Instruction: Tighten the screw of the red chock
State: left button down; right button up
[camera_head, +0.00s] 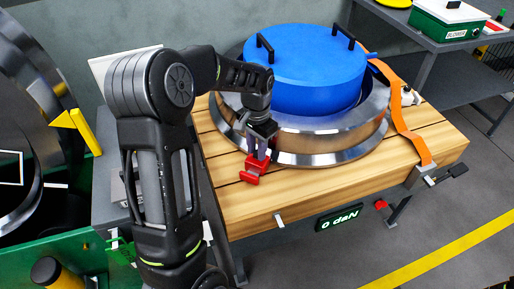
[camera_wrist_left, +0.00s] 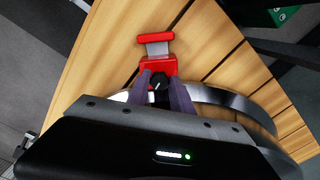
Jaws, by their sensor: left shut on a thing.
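The red chock (camera_head: 251,171) lies on the wooden table top against the rim of the steel rail wheel (camera_head: 310,146). My left gripper (camera_head: 259,150) reaches down to the chock from above. In the left wrist view the red chock (camera_wrist_left: 157,63) has a grey bar between its two red parts. There the fingers of my left gripper (camera_wrist_left: 161,88) are shut on the dark screw knob (camera_wrist_left: 160,82) at the chock's wheel-side end. The fingers partly hide the knob and the chock's near end. My right gripper is in neither view.
A blue drum-shaped cover (camera_head: 305,75) with two black handles sits in the wheel. An orange strap (camera_head: 408,125) runs over the table's right side to a ratchet. A "0 daN" display (camera_head: 339,218) hangs at the table's front edge.

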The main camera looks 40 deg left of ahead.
pick_arm(q)
jog(key=shift+m, duration=1.6)
jog(key=c, duration=1.1)
grip_release()
notch_tip(320, 180, up, 8)
jog(key=shift+f, duration=0.1)
